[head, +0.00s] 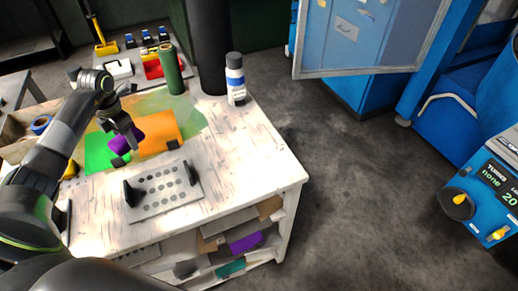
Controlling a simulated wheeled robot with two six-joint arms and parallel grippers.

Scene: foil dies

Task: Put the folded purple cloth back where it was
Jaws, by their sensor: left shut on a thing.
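The purple cloth (120,145) is at the tips of my left gripper (127,140), above the left part of the white worktable (240,150). My left gripper is shut on it. A green sheet (97,155) and an orange sheet (160,132) lie beside and partly under it. I cannot tell whether the cloth touches them. Another purple piece (245,243) shows on the shelf under the table. My right gripper is not in view.
A perforated grey plate with two dark handles (163,195) lies on the table front. A green cylinder (171,70) and a white bottle with a blue label (236,80) stand at the back. The table's right side is clear. Blue machines stand right, beyond open floor.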

